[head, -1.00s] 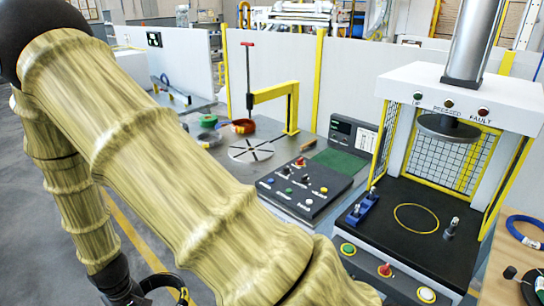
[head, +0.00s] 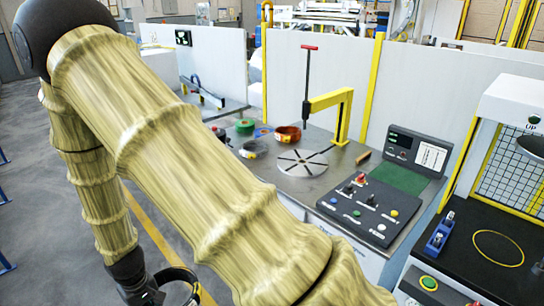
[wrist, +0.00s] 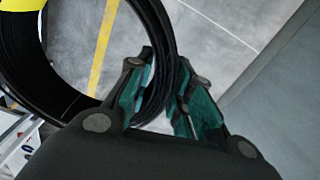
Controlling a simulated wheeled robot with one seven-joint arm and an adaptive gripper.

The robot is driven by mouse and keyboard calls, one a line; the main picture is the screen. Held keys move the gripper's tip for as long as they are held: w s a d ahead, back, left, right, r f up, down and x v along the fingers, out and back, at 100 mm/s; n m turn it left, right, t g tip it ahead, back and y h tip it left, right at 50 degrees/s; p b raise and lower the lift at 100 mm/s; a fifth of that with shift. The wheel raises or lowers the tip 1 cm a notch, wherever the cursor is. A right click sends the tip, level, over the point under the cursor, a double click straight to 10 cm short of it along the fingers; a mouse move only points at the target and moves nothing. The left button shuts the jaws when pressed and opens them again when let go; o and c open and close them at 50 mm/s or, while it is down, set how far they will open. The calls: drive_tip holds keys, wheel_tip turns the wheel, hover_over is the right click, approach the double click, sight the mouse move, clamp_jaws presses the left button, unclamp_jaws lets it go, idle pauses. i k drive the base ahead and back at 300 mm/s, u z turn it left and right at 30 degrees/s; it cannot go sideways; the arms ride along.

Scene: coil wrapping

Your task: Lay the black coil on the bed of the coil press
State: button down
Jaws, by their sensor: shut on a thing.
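The black coil (head: 178,272) hangs at the bottom left of the head view, partly cut off by the frame edge. In the wrist view the coil (wrist: 155,28) is a thick black ring with a yellow patch, and its rim passes between the green-padded fingers of my gripper (wrist: 165,80). My gripper is shut on the rim. The coil press (head: 520,95) is at the right edge, partly out of view. Its black bed (head: 455,262) bears a yellow circle outline and a blue clamp (head: 439,235). The coil is well left of the bed, above the floor.
A control panel (head: 362,210) and a slotted round plate (head: 302,163) are on the metal bench left of the press. A yellow arm (head: 345,110) stands over that bench. Open grey floor with a yellow line is at left.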

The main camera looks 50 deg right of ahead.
sight(498, 247)
drive_tip(key=i, duration=1.9)
drive_tip(key=z, duration=4.55)
drive_tip(key=i, duration=0.9)
